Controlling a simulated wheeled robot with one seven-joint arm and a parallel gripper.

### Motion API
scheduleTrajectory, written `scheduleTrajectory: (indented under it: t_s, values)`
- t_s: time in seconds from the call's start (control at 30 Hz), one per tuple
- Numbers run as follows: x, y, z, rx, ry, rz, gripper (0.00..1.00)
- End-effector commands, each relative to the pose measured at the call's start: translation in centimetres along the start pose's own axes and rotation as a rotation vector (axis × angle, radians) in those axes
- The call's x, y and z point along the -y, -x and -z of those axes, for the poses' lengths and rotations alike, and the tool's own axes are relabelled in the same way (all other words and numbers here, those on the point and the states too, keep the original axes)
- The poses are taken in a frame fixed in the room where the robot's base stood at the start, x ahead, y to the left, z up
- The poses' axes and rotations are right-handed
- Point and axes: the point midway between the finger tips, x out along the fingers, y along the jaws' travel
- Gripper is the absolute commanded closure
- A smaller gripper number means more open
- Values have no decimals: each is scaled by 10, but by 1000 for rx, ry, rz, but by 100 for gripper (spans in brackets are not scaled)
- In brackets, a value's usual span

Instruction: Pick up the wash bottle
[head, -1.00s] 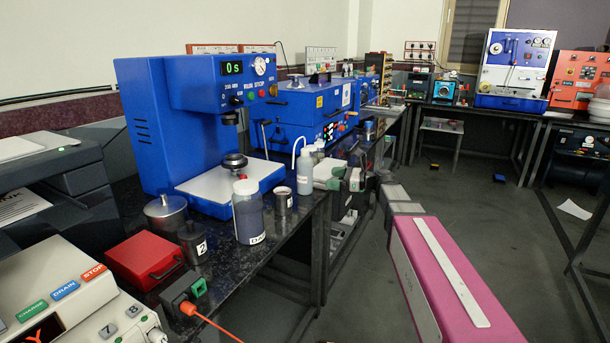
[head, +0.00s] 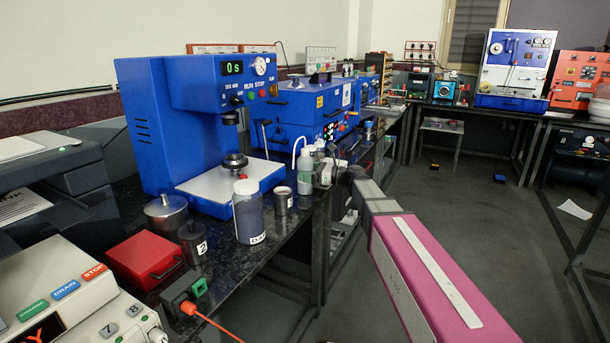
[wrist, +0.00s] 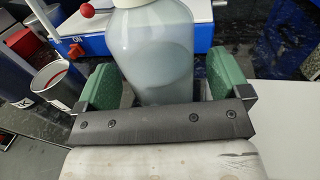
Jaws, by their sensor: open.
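The wash bottle (head: 305,172) is a pale, translucent bottle with a thin bent white spout, standing upright on the dark bench right of the blue press. In the wrist view the bottle (wrist: 155,50) fills the top middle, with its top cut off. My gripper (wrist: 160,82) is open, with its green fingers on either side of the bottle's body. A gap shows at the right finger; whether the left finger touches cannot be told. In the head view my gripper (head: 328,172) is small and close beside the bottle, partly overlapped with it.
A metal cup (head: 283,201) and a large labelled jar (head: 248,212) stand left of the bottle. The cup also shows in the wrist view (wrist: 62,88). The blue press (head: 165,130) is behind them, with more blue machines further along the bench.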

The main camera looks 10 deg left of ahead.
Motion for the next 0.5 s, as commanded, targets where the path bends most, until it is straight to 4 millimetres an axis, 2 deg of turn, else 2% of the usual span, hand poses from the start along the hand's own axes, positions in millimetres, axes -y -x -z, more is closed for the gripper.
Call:
scheduleTrajectory:
  t_s: [0.1, 0.3, 0.43, 0.5]
  values:
    - [0, -10, 0, 0, 0, 0, 6]
    - [0, -10, 0, 0, 0, 1, 6]
    - [0, -10, 0, 0, 0, 1, 43]
    - [0, -10, 0, 0, 0, 0, 42]
